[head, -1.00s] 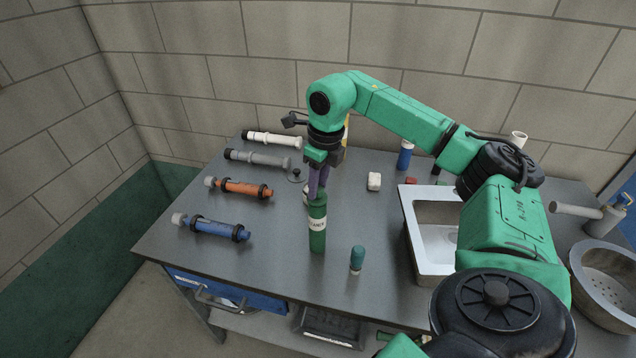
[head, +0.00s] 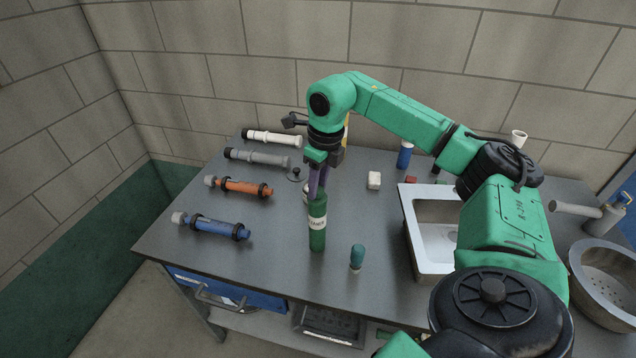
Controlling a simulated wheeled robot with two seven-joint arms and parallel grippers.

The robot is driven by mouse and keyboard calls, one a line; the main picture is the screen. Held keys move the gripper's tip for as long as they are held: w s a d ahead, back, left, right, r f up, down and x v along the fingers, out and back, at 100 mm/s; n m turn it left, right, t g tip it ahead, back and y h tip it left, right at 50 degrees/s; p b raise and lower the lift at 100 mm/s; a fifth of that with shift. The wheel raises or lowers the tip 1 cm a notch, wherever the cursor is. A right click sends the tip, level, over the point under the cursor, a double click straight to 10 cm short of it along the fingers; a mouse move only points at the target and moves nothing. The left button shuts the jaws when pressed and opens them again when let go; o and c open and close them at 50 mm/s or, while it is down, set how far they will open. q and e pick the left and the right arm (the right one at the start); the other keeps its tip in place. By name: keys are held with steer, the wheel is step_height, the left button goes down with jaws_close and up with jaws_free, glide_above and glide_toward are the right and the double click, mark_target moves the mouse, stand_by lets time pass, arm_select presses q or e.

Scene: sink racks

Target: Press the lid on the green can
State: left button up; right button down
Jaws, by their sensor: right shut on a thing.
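The green can (head: 317,238) stands upright on the dark table, with a pale label around its upper part. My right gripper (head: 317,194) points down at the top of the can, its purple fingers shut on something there. What the fingers hold is mostly hidden; I cannot tell the lid apart from the can's green top. A small black knobbed disc (head: 295,175) lies on the table behind and left of the can. My left gripper is not in view.
Blue (head: 212,227), orange (head: 238,187), grey (head: 256,158) and white (head: 271,138) cylinders lie at the left. A small teal-topped bottle (head: 357,257) stands right of the can. The sink (head: 408,235) is farther right.

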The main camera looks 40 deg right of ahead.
jaws_free()
stand_by(0.4)
step_height(320, 180, up, 7)
steer(key=p, duration=0.6)
steer(key=shift+r, duration=0.1)
jaws_close()
stand_by(0.4)
steer(key=shift+f, duration=0.25)
stand_by(1.0)
